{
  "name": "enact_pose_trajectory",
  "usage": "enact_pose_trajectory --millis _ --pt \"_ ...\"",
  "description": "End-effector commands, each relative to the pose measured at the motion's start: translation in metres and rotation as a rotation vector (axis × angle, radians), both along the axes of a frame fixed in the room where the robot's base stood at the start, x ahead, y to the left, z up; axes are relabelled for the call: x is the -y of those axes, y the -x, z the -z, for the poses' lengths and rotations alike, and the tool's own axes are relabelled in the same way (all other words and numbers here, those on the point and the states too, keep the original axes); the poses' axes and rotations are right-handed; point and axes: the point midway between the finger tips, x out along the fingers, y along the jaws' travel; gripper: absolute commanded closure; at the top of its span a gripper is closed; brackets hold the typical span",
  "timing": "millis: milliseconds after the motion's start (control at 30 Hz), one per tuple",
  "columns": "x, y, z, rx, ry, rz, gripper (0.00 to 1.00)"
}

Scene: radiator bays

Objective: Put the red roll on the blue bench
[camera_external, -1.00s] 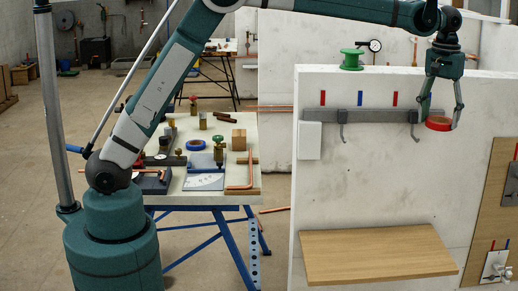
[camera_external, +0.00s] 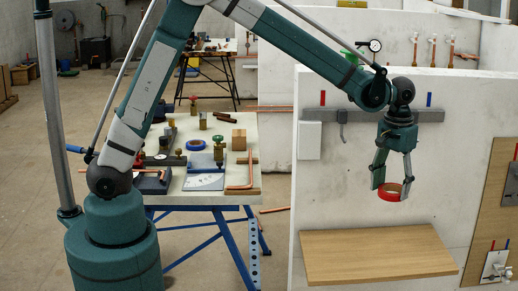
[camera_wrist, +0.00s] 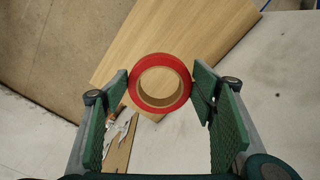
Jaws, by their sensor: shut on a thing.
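The red roll (camera_external: 389,193) is a ring of red tape with a tan core. My gripper (camera_external: 391,188) is shut on it and holds it in the air in front of the white wall, above a wooden shelf (camera_external: 378,256). In the wrist view the red roll (camera_wrist: 160,83) sits between the two green finger pads, with the shelf (camera_wrist: 185,30) beyond it. The blue bench (camera_external: 215,180) has a pale top and blue trestle legs and stands left of the wall. Several things lie on its top.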

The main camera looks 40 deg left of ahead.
Motion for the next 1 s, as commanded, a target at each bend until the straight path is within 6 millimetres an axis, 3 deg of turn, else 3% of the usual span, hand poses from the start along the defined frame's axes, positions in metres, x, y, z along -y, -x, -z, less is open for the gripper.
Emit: enact_pose_trajectory --millis 200,500,700,1000 --pt "-0.031 0.025 0.05 0.0 0.0 0.003 0.56" --pt "-0.068 0.057 0.098 0.0 0.0 0.007 0.56" --pt "-0.08 0.068 0.111 0.0 0.0 0.008 0.56" --pt "-0.081 0.069 0.113 0.0 0.0 0.009 0.56"
